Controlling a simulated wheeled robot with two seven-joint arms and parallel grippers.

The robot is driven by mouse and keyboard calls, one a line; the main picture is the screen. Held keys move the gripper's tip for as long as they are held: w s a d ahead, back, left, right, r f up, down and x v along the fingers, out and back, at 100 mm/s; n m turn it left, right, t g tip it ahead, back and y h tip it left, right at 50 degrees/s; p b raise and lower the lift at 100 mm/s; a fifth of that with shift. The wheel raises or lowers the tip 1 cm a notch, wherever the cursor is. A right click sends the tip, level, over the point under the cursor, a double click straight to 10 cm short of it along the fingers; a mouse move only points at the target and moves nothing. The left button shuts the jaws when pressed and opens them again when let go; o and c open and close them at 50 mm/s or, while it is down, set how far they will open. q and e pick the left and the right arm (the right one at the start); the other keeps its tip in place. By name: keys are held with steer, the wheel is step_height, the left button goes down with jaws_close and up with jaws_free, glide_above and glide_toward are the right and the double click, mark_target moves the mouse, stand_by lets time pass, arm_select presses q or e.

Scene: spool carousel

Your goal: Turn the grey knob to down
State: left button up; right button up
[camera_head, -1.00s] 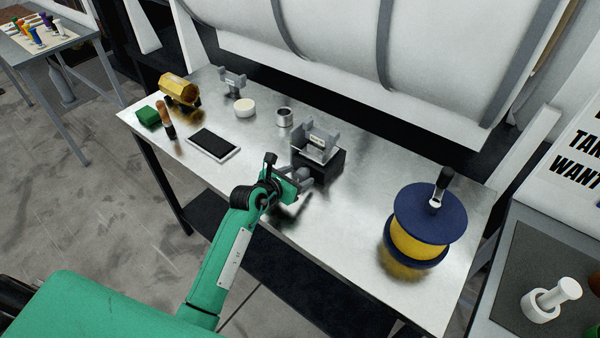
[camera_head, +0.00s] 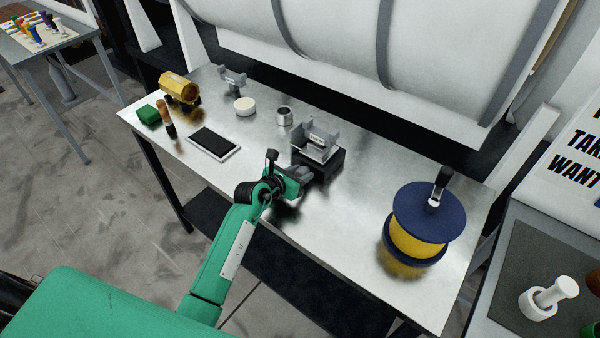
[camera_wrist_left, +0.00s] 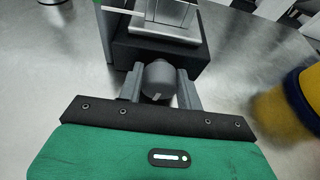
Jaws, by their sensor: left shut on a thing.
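The grey knob (camera_wrist_left: 158,78) sits on the front face of a black block (camera_wrist_left: 125,45) in the left wrist view. A grey bracket (camera_head: 316,146) stands on top of the block. My right gripper is not in view.
On the metal table (camera_head: 340,240) stand a navy and yellow spool (camera_head: 420,228) at right and a tablet (camera_head: 215,143), a white disc (camera_head: 245,106), a metal ring (camera_head: 285,116), a green block (camera_head: 149,115) and a gold hexagonal piece (camera_head: 178,88) at left. The table's front middle is clear.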

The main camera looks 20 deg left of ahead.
arm_select(q)
steer(key=shift+n+h, duration=0.5)
steer(key=o, duration=1)
steer(key=shift+s+a, duration=0.1)
steer(key=b+v, duration=0.2)
steer(key=v, duration=1.1)
steer(key=shift+r, duration=0.1)
steer(key=shift+s+a+r, duration=0.1)
steer(key=shift+s+r, duration=0.1)
